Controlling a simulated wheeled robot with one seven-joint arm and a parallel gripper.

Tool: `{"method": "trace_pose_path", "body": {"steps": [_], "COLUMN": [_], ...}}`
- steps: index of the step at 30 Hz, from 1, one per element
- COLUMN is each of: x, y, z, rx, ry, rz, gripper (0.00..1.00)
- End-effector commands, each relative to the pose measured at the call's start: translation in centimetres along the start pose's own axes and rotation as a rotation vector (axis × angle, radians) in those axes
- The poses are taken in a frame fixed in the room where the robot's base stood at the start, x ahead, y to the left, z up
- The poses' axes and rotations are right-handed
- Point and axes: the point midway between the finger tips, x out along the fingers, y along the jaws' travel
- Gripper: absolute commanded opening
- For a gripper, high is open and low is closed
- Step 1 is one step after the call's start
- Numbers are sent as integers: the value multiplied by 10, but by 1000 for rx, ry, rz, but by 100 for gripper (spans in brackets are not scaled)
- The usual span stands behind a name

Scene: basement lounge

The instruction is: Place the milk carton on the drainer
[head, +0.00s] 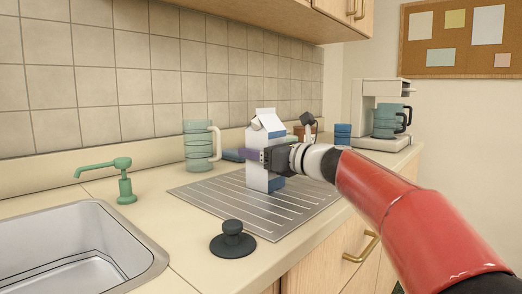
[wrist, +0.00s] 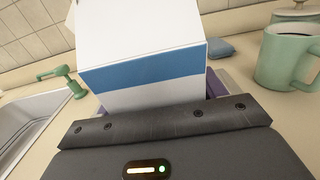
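The milk carton (head: 262,170), white with blue bands and a gabled top, is upright over the middle of the ribbed metal drainer (head: 215,197). Its base is at or just above the drainer; I cannot tell whether they touch. My gripper (head: 262,156) reaches in from the right at about mid-height of the carton. In the wrist view the carton (wrist: 140,45) fills the space right in front of my gripper (wrist: 155,105), with purple finger parts at both its sides. The fingers appear shut on it. The carton hides part of the drainer.
A sink (head: 70,255) and a green soap dispenser (head: 124,185) are at left. A black plug (head: 232,240) sits by the drainer's front edge. A coffee maker (head: 372,112) is at the back right.

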Motion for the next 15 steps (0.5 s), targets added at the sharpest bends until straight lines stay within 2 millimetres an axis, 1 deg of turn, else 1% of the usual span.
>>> {"method": "trace_pose_path", "body": {"steps": [1, 3, 11, 14, 15], "x": [0, 0, 0, 0, -4], "y": [0, 0, 0, 0, 0], "z": [0, 0, 1, 8, 6], "rx": [0, 0, 0, 0, 0], "ry": [0, 0, 0, 0, 1], "rz": [0, 0, 0, 0, -2], "gripper": [76, 85, 85, 85, 85]}}
